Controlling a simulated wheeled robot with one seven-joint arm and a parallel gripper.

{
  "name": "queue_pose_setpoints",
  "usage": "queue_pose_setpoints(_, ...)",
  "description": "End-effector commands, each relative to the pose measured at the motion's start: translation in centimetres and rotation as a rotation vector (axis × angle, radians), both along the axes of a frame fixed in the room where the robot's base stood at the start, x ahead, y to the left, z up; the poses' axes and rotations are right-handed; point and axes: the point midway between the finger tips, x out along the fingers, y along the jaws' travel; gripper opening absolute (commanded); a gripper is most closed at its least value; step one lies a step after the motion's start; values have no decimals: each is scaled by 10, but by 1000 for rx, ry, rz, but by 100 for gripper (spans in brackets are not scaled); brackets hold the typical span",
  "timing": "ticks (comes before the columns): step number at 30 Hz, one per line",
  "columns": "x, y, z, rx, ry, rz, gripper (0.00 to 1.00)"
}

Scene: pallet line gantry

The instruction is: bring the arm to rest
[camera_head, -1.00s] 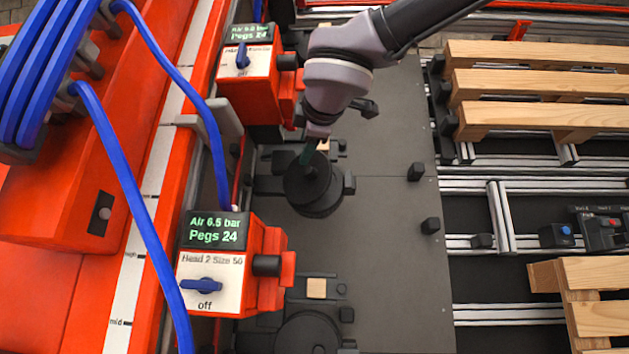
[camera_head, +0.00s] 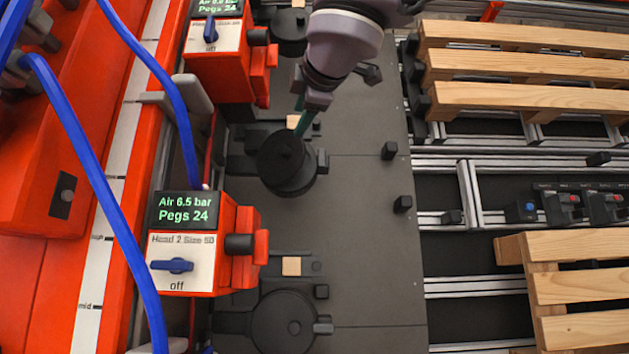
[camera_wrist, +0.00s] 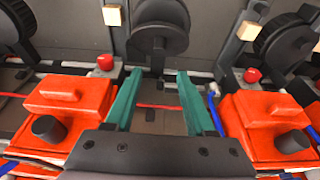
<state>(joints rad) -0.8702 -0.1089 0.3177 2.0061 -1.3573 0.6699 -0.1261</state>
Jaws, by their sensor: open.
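My gripper (camera_head: 300,124) hangs over the grey plate (camera_head: 365,225), just above and behind a round black fixture (camera_head: 286,163) in the head view. The wrist view shows its two green fingers (camera_wrist: 156,98) spread apart with nothing held between them. The black round fixture (camera_wrist: 158,30) stands beyond the fingertips there. I cannot tell from the head view whether a fingertip touches the fixture.
Orange head units (camera_head: 190,240) with blue knobs stand left of the plate. Blue hoses (camera_head: 100,200) cross the left side. Wooden pallets (camera_head: 520,65) lie on rails at the right. Black pegs (camera_head: 402,203) stand on the plate's right part, which is otherwise clear.

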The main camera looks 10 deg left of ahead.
Motion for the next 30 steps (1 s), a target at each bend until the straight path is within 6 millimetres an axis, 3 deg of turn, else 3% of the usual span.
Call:
queue_pose_setpoints(4,10,-18,-1,19,28,-55,55)
queue_pose_setpoints(7,31,-62,-6,65,94,-182,55)
queue_pose_setpoints(10,52,-131,-16,152,201,-383,55)
queue_pose_setpoints(14,59,-230,-35,325,365,-688,55)
queue_pose_setpoints(18,35,-332,-64,605,564,-1047,55)
queue_pose_setpoints(21,5,-381,-84,851,704,-1269,55)
queue_pose_setpoints(25,-28,-411,-101,1138,841,-1451,55)
queue_pose_setpoints(30,-48,-420,-109,1350,933,-1538,55)
